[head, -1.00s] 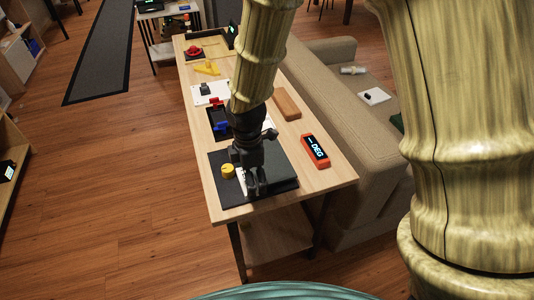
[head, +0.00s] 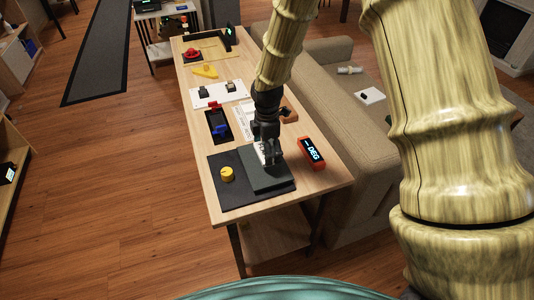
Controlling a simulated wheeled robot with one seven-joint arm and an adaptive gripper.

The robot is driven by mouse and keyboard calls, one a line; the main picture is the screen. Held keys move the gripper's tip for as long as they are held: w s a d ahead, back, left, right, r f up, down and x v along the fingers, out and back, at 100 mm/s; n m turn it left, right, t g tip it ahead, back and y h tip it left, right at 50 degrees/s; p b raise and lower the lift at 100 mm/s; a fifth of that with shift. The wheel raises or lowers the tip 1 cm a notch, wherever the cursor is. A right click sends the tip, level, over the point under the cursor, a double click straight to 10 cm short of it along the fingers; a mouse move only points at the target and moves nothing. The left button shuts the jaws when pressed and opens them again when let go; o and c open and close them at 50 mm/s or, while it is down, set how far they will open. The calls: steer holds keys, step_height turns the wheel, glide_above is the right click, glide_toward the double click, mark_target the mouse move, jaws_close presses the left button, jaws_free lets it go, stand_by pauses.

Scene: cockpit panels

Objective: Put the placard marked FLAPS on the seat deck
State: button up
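My gripper (head: 270,160) is over the far part of a dark grey raised slab (head: 268,182) at the near end of the wooden table. A small white piece (head: 261,150) shows at its fingers and appears held; it looks like a placard, but I cannot read FLAPS on it. The fingers hide part of it, and I cannot tell whether it touches the slab. The slab lies on a darker base panel (head: 227,199) with a yellow knob (head: 227,174) at its left. I see no label naming the seat deck.
An orange display reading DEG (head: 312,153) stands right of the slab. Behind are a panel with red and blue levers (head: 218,126), a printed white card (head: 243,117), a white switch panel (head: 219,95) and a brown block (head: 289,112). A beige sofa (head: 325,120) runs along the table's right side.

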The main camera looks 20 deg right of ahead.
steer(key=shift+f+p, duration=0.5)
steer(key=shift+f, duration=1.1)
steer(key=shift+f, duration=0.15)
steer(key=o, duration=0.8)
steer(key=shift+r+b, duration=1.35)
steer(key=shift+r, duration=4.85)
